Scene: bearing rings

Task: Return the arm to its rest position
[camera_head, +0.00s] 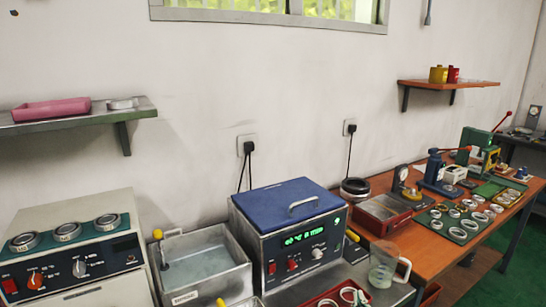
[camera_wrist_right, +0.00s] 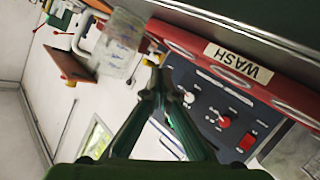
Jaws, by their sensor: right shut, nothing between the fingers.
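My right gripper (camera_wrist_right: 158,75) shows in the right wrist view as dark green fingers that meet at their tips. It is shut and empty. Close by in that view are a clear beaker (camera_wrist_right: 120,45) and a red tray (camera_wrist_right: 185,48) with a "WASH" label. I see neither gripper in the head view, and the left one shows nowhere.
The head view shows a blue-lidded cleaner (camera_head: 290,195), a metal basin (camera_head: 245,270), the beaker (camera_head: 383,268) and the red tray's edge (camera_head: 312,301). An orange bench (camera_head: 420,257) at right holds a green mat (camera_head: 425,219) with several rings. Wall shelves hang left (camera_head: 70,121) and right (camera_head: 480,84).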

